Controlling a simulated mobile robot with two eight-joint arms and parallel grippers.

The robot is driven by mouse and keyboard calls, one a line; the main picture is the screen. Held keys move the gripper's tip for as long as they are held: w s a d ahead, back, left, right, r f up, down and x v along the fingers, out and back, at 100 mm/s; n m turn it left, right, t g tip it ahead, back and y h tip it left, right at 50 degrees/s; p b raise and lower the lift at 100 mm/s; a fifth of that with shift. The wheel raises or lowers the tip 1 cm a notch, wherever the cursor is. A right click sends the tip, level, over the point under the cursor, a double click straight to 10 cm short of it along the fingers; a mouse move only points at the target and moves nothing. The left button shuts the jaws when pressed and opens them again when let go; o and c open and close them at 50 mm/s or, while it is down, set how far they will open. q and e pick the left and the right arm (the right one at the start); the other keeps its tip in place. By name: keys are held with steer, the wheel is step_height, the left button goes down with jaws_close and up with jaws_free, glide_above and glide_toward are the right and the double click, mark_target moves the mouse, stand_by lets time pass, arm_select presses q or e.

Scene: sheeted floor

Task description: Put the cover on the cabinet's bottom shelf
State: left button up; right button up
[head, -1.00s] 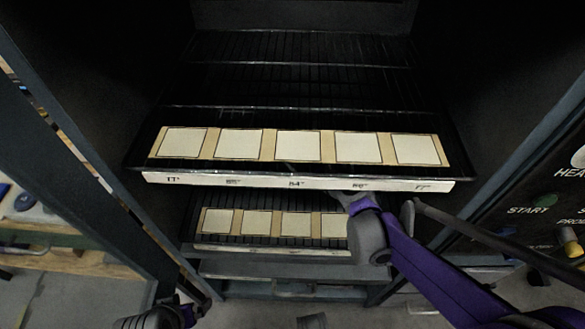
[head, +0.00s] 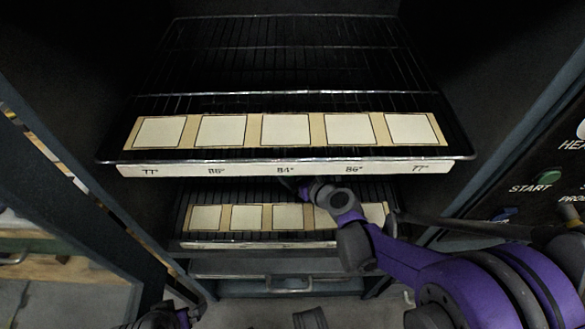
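The dark cabinet (head: 505,95) is open in front of me. Its upper wire shelf (head: 270,75) has a white front edge with temperature labels and carries a tan strip of several white squares. A lower wire shelf (head: 180,238) sits beneath, with a similar strip (head: 247,218), partly hidden by my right arm. I cannot make out a separate cover. My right arm comes in from the right, its wrist under the upper shelf's front edge. The dark end of my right gripper (head: 296,185) is mostly hidden there; its fingers and any load cannot be told. Only part of my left arm shows at bottom left.
The open cabinet door (head: 75,170) stands on the left. A control panel (head: 545,185) with START lettering and buttons is on the right, close to my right arm. A ledge with a handle (head: 288,289) is below the lower shelf. A wooden bench (head: 65,272) is beyond the door.

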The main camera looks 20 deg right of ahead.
steer(key=o, duration=1.3)
steer(key=shift+f, duration=0.15)
steer(key=shift+o, duration=0.2)
steer(key=shift+r, duration=0.2)
steer(key=shift+s+d+r, duration=0.1)
steer(key=shift+s+r, duration=0.1)
steer(key=shift+s, duration=0.1)
steer(key=p+v, duration=0.3)
steer(key=v, duration=0.8)
steer(key=shift+s, duration=0.1)
